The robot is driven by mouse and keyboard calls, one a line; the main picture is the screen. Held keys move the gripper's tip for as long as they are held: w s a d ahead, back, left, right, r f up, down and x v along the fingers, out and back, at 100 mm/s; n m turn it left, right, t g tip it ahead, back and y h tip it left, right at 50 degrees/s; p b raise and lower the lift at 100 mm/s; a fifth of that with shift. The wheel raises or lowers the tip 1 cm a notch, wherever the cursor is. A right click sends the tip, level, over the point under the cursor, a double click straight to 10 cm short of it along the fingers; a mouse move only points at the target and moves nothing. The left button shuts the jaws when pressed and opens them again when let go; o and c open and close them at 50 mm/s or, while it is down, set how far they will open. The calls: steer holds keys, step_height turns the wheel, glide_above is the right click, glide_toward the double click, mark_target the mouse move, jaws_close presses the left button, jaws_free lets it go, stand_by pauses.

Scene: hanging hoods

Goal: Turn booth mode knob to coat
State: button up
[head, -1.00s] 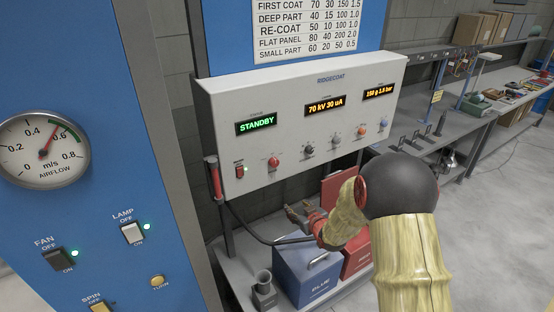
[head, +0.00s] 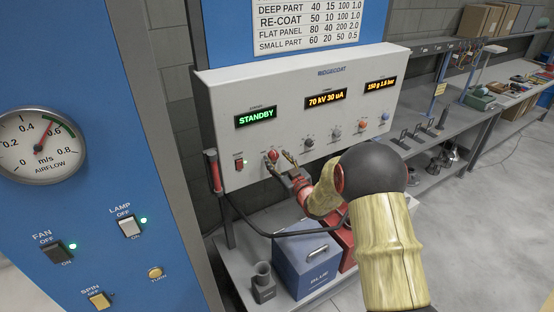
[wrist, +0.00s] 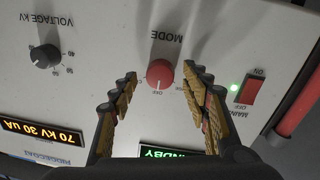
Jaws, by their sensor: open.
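The red mode knob (head: 273,156) is on the grey Ridgecoat control panel (head: 310,78), below the green STANDBY display (head: 256,116). In the wrist view the mode knob (wrist: 160,74) shows upside down, with its white mark toward OFF. My gripper (head: 279,157) is in front of the knob. In the wrist view my gripper (wrist: 157,80) is open, with one finger on each side of the knob. Gaps show between the fingers and the knob; whether the tips reach its depth is hard to tell.
The red main switch (wrist: 253,91) with a lit green lamp is close to one finger. The dark voltage knob (wrist: 45,56) is on the other side. A blue box (head: 307,262) and a red box stand on the shelf below the panel.

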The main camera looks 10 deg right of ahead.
steer(key=shift+w+a, duration=0.1)
steer(key=shift+w, duration=0.1)
steer(key=shift+c, duration=0.5)
steer(key=c, duration=1.1)
